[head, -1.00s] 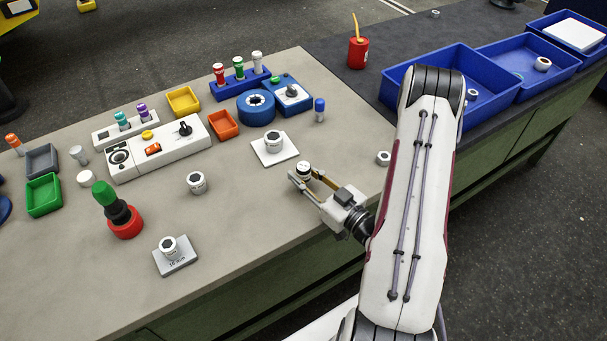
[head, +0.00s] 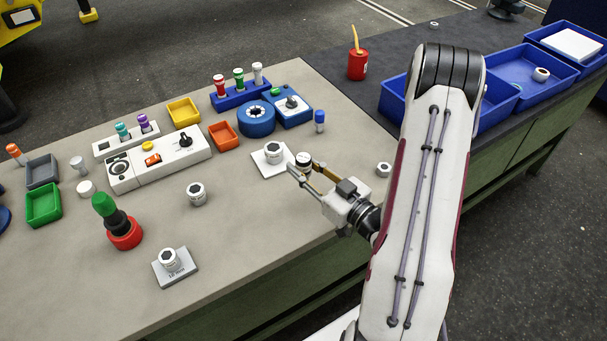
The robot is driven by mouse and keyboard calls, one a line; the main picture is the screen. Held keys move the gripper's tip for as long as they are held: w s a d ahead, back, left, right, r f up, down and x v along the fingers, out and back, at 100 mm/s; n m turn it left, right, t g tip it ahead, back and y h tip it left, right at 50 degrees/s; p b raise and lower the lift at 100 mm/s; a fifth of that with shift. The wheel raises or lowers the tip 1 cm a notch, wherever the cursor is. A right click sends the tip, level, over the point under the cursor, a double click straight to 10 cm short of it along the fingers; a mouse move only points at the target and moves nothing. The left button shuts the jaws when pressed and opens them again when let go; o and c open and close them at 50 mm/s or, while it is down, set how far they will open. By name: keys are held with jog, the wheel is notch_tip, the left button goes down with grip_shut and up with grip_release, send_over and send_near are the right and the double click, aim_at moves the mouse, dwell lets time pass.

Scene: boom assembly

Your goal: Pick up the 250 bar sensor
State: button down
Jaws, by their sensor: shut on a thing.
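My gripper (head: 305,168) is shut on a small white round sensor with a dark top (head: 303,160). The sensor appears upright between the fingertips and above the table, near the front edge. Its marking is too small to read, so I cannot tell its bar rating. Similar white sensors stand elsewhere: one alone on the table (head: 196,194), one on a grey labelled plate (head: 171,260), one on a white plate (head: 273,152) just left of my gripper, and one at the right (head: 383,169), partly beside my arm.
A red base with a black and green top (head: 120,224) stands at the front left. A control box (head: 165,158), blue round part (head: 256,119) and small coloured trays fill the back. Blue bins (head: 515,76) are at the right. The table's front middle is clear.

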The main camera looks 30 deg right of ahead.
aim_at(309, 163)
jog(key=shift+r, duration=1.5)
